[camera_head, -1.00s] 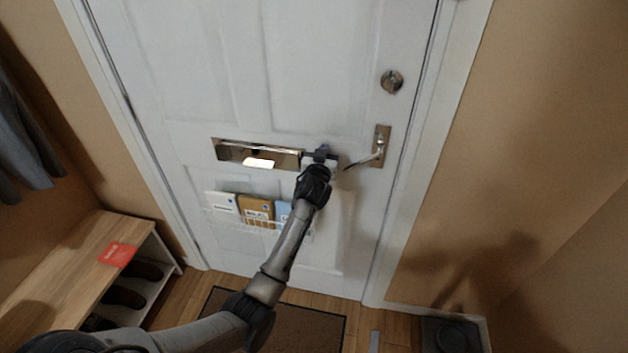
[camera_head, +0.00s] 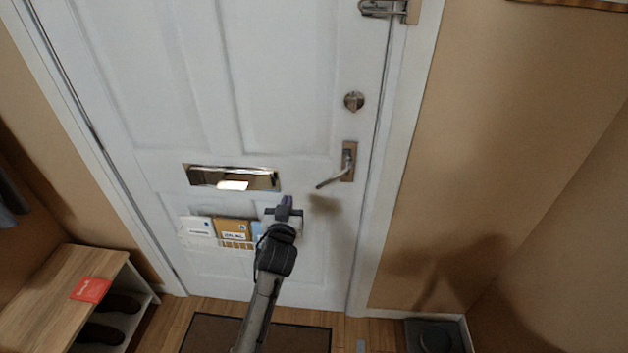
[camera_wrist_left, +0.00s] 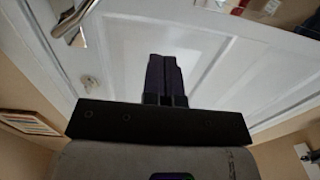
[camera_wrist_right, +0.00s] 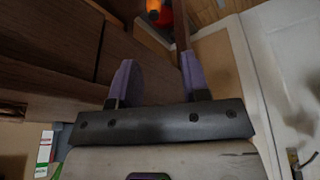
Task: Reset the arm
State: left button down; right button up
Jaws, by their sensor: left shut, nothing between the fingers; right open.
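My left gripper (camera_head: 285,204) is in front of the white door (camera_head: 290,70), below and right of the mail slot and left of the door handle. In the left wrist view its fingers (camera_wrist_left: 165,75) are together with nothing between them. The door looks closed, and the handle (camera_head: 336,172) shows at its right side. My right gripper is outside the head view. In the right wrist view (camera_wrist_right: 155,80) its purple fingers are apart and empty, with brown wooden surfaces beyond them.
The metal mail slot (camera_head: 232,178) and a wire rack with envelopes (camera_head: 233,229) are on the door. A wooden shoe bench (camera_head: 55,290) with a red card (camera_head: 91,289) stands at left. A doormat (camera_head: 225,335) lies below, and a dark tray (camera_head: 436,335) lies at right. The floor between is mostly clear.

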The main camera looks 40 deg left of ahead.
dwell(0.3)
pick_arm(q)
jog(key=s+d+f+m+g+h, duration=0.3)
jog(key=s+d+m+h, duration=0.15)
jog(key=d, duration=0.45)
jog(key=s+d+f+m+g+h, duration=0.2)
jog(key=s+d+f+m+h, duration=0.1)
jog(key=s+d+h, duration=0.4)
jog(key=s+d+f+m+g, duration=0.1)
jog(key=s+d+f+g, duration=0.25)
jog(key=s+f, duration=0.45)
jog(key=s+d+f+m+g, duration=0.15)
jog(key=s+d+f, duration=0.3)
jog(key=s, duration=0.75)
notch_tip(320, 180, up, 32)
jog(key=p, duration=3.2)
jog(key=shift+s+f+g, duration=0.25)
jog(key=shift+s+g, duration=0.05)
